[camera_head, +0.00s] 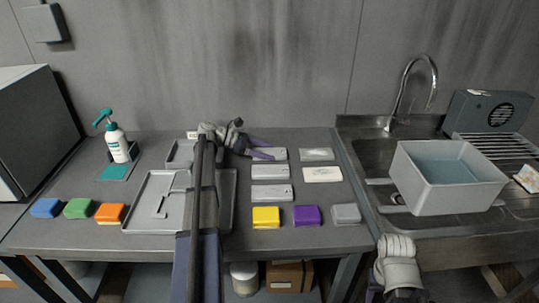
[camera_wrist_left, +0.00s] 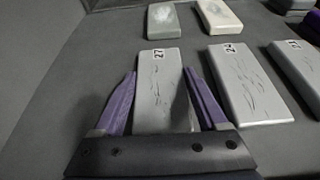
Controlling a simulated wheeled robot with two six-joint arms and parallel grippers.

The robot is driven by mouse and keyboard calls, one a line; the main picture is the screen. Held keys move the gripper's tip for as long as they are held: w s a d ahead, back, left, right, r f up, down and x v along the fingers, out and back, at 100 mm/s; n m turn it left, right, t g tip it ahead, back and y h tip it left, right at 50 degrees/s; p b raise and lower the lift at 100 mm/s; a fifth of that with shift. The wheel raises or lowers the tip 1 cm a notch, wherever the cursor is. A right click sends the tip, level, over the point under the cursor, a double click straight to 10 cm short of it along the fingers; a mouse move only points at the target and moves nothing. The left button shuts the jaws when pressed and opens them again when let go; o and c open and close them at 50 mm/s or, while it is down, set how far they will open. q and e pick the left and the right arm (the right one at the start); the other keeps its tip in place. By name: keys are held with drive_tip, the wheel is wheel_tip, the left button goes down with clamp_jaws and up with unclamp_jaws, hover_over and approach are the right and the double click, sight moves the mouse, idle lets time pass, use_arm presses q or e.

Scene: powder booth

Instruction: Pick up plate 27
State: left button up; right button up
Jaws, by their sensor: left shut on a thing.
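Plate 27 (camera_wrist_left: 160,88) is a grey slab with a "27" label at its far end. My left gripper (camera_wrist_left: 158,95) has its purple fingers along both long sides of it and is shut on it. In the head view plate 27 (camera_head: 272,154) is at the back of the row of grey plates, and my left gripper (camera_head: 262,150) reaches it from the left. I cannot tell whether the plate is clear of the table. My right gripper (camera_head: 392,285) is low in the head view; its fingers do not show clearly.
Plate 24 (camera_wrist_left: 245,85) lies close right of plate 27, with another numbered plate (camera_wrist_left: 301,65) beyond. Two pale blocks (camera_wrist_left: 163,20) (camera_wrist_left: 219,17) lie ahead. Coloured sponges (camera_head: 266,216), trays (camera_head: 145,205) and a spray bottle (camera_head: 116,143) stand on the table. A sink with a tub (camera_head: 450,190) is right.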

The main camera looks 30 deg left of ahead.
sight(267, 152)
use_arm(q)
clamp_jaws()
idle(0.5)
wheel_tip(267, 152, up, 10)
drive_tip(key=p, duration=1)
